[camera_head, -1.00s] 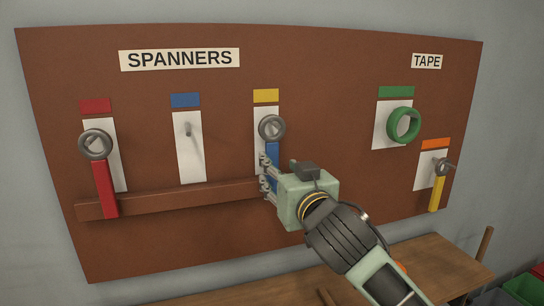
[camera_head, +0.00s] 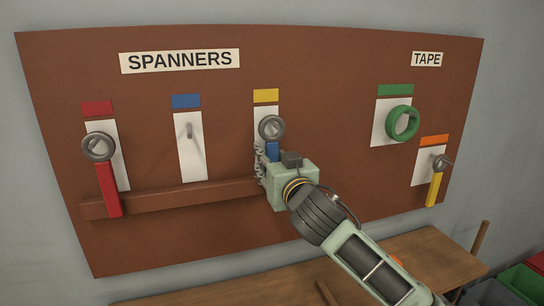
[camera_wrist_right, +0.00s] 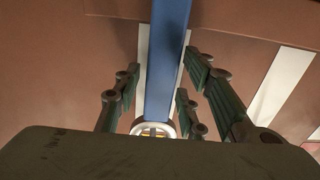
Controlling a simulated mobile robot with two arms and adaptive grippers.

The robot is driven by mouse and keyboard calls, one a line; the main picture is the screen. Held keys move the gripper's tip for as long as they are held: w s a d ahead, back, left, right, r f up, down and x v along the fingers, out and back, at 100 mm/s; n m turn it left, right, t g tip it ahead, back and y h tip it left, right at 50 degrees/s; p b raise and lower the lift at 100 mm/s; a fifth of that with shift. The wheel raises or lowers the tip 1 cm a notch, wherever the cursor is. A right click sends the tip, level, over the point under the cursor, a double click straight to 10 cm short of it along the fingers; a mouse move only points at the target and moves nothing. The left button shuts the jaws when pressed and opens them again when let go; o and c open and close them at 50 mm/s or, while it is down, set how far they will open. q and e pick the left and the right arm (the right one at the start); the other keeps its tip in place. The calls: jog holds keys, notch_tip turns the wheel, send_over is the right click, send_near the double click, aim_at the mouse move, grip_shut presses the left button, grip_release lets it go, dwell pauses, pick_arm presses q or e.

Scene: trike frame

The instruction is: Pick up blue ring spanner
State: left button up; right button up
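The blue ring spanner hangs on the brown board under the yellow label, with its grey ring (camera_head: 271,128) on top and its blue handle (camera_head: 273,151) pointing down. My right gripper (camera_head: 260,163) is at the handle just below the ring and hides its lower part. In the right wrist view the blue handle (camera_wrist_right: 166,65) runs between the open fingers (camera_wrist_right: 165,90), with a gap showing on both sides. A pale round part (camera_wrist_right: 153,128) shows at the handle's near end, partly hidden by my gripper body. My left gripper is not in view.
A red ring spanner (camera_head: 107,190) hangs at the left. An empty peg (camera_head: 189,130) is under the blue label (camera_head: 186,101). A wooden rail (camera_head: 180,197) crosses the board near the gripper. Green tape (camera_head: 403,123) and a yellow-handled tool (camera_head: 434,190) hang at the right.

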grip_shut()
jog(key=shift+r, duration=0.1)
jog(key=shift+r+b, duration=0.4)
jog(key=shift+s+r, duration=0.1)
jog(key=shift+r, duration=0.15)
jog(key=b+v, duration=0.5)
jog(key=v, duration=1.2)
jog(key=shift+s+d, duration=0.15)
jog(key=shift+s, duration=0.2)
